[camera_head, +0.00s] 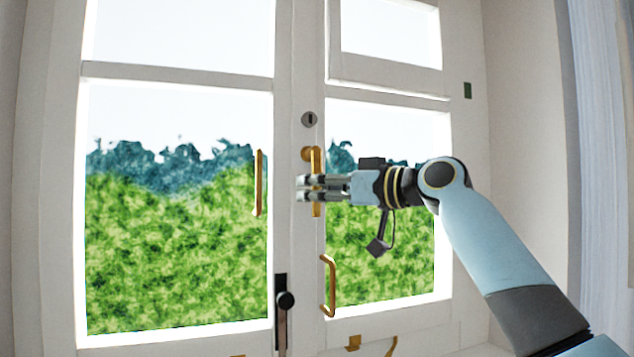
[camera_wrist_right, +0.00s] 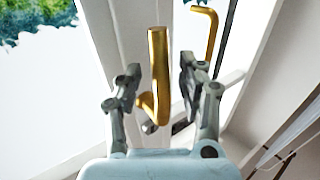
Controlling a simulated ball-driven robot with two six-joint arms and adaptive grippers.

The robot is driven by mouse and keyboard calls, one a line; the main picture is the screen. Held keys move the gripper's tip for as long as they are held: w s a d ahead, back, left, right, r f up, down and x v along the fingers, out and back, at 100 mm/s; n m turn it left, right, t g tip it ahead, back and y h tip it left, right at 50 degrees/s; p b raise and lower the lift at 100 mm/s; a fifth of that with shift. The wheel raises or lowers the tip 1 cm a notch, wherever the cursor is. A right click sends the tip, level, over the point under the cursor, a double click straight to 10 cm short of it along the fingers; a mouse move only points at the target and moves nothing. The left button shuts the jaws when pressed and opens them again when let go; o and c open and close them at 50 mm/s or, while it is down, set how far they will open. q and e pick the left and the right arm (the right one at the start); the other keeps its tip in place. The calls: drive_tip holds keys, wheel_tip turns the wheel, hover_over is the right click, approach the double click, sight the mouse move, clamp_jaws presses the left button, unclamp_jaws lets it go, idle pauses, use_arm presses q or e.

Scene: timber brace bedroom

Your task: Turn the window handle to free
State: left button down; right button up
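The brass window handle (camera_head: 316,168) is a lever on the white middle stile. It hangs straight down from its round mount in the head view. My right gripper (camera_head: 303,189) reaches it from the right, with its fingers at the lower part of the lever. In the right wrist view the handle (camera_wrist_right: 158,72) stands between the two fingers, with a visible gap on each side. The right gripper is open around the handle and not shut on it. The fingers partly hide the lever in the head view. My left gripper is not in view.
A brass pull (camera_head: 258,182) is left of the handle, and another brass pull (camera_head: 328,287) is below it. A black latch with a knob (camera_head: 285,300) is at the lower middle. The right window reveal (camera_head: 525,130) stands beside my arm.

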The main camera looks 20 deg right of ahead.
drive_tip(key=shift+w+a, duration=0.15)
drive_tip(key=shift+c, duration=0.5)
clamp_jaws()
drive_tip(key=shift+w+a+f, duration=0.1)
